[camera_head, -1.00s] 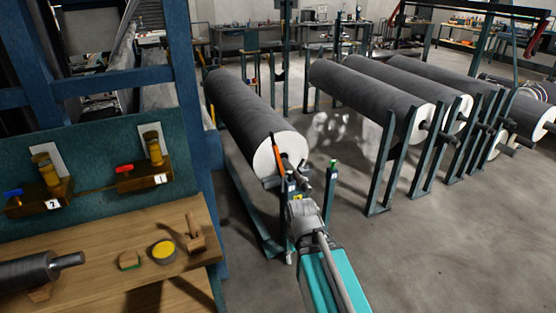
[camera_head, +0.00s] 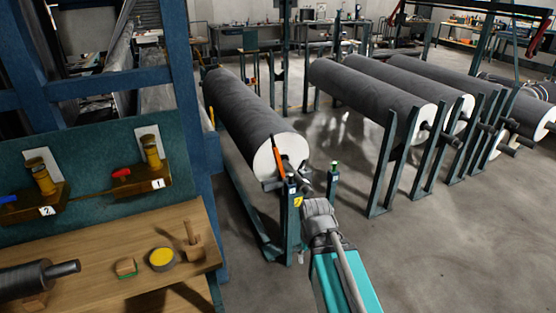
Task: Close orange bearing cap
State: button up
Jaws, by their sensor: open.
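The orange bearing cap (camera_head: 277,157) shows as a narrow orange bar. It stands raised and slightly tilted in front of the white end of the near grey roll (camera_head: 250,120), beside the roll's shaft. My gripper (camera_head: 307,188) is open, to the right of and below the cap and apart from it in the picture. Its dark fingers are small and partly lost against the stand, so their exact distance from the cap cannot be told.
A post with a green top (camera_head: 334,175) stands right of my gripper. More grey rolls (camera_head: 370,95) rest on stands at the right. A wooden bench (camera_head: 100,250) with small parts is at the left. The floor (camera_head: 450,250) at the lower right is clear.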

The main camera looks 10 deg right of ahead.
aim_at(277, 158)
jog(key=i, duration=0.9)
jog(key=u, duration=0.05)
